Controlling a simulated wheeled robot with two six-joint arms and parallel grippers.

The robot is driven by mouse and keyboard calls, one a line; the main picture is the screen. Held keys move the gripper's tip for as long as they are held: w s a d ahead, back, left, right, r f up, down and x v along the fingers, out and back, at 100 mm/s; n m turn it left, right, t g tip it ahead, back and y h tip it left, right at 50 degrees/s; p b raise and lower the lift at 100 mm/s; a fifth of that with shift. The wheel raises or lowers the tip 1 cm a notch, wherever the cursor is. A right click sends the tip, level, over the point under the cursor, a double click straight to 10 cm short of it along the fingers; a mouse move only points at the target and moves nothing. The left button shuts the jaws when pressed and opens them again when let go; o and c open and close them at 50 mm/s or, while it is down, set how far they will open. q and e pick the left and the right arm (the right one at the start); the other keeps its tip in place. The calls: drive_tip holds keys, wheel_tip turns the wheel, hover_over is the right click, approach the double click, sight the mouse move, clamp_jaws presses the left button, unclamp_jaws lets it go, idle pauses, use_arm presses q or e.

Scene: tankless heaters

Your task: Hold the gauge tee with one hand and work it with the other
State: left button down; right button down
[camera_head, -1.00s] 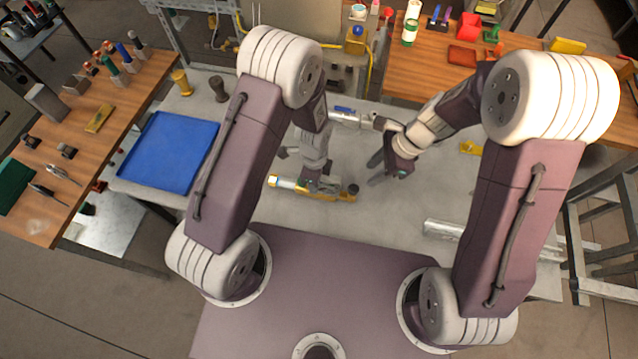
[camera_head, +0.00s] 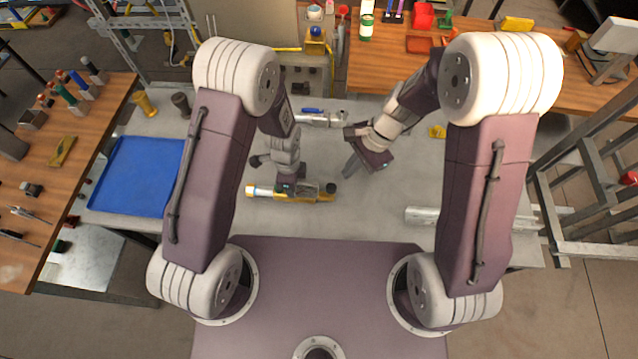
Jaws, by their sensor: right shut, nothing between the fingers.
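The gauge tee (camera_head: 262,191) appears to be the long brass-yellow fitting lying on the grey bench, with a pale left end and a dark round knob (camera_head: 331,187) at its right end. My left gripper (camera_head: 291,186) is over the middle of the fitting, pointing down. Its fingers are hidden by its own wrist, so its grip cannot be made out. My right gripper (camera_head: 350,170) is shut and empty, a little to the upper right of the dark knob and apart from it.
A blue tray (camera_head: 137,177) lies on the bench at left. A metal bar (camera_head: 425,216) lies at right. A metal fitting (camera_head: 322,118) with a blue part lies behind the arms. A small yellow piece (camera_head: 437,131) lies behind right. The bench right of the knob is mostly clear.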

drive_tip(key=n, duration=0.5)
wheel_tip(320, 180, up, 6)
drive_tip(key=n+h, duration=0.4)
drive_tip(key=n, duration=2)
hover_over(331, 187)
drive_tip(key=shift+t, duration=0.4)
drive_tip(key=shift+w, duration=0.1)
wheel_tip(331, 187, down, 14)
drive_tip(key=shift+f, duration=0.1)
